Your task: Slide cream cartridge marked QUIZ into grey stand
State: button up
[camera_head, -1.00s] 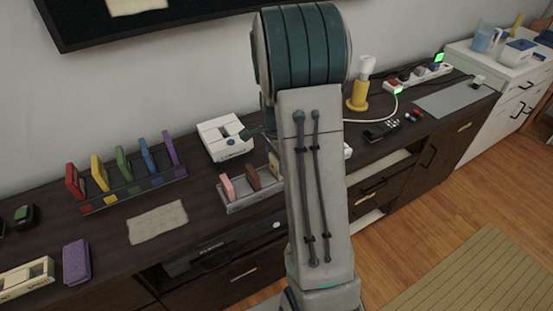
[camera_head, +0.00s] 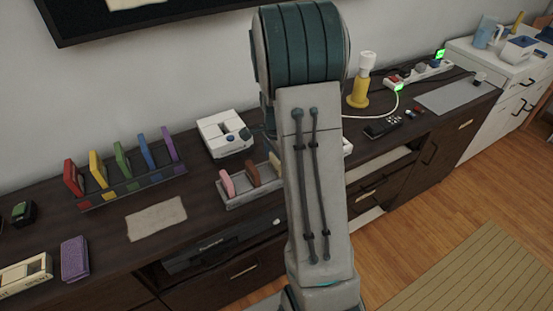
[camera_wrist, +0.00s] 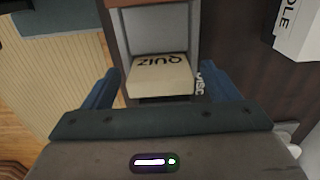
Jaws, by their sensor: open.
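The cream cartridge (camera_wrist: 160,72) marked QUIZ shows in the wrist view between the two blue fingers of my gripper (camera_wrist: 158,88). The fingers are open, with gaps to its sides. The cartridge sits between the pale walls of the grey stand (camera_wrist: 190,30), and its lettering appears upside down. In the head view the grey stand (camera_head: 238,199) is on the dark cabinet, holding a pink cartridge (camera_head: 227,182) and a brown cartridge (camera_head: 252,173). A cream edge (camera_head: 275,160) shows beside my arm. My arm hides the stand's right part and my gripper there.
A white console (camera_head: 224,135) stands behind the grey stand. A rack (camera_head: 132,192) with several coloured cartridges is at left, with a beige cloth (camera_head: 156,219) and a purple block (camera_head: 74,258) in front. A yellow-and-white lamp-like object (camera_head: 359,92) and cables stand right of my arm.

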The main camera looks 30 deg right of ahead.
notch_tip(320, 180, up, 14)
jog(key=shift+f+p, duration=0.15)
jog(key=shift+p, duration=0.3)
dwell(0.4)
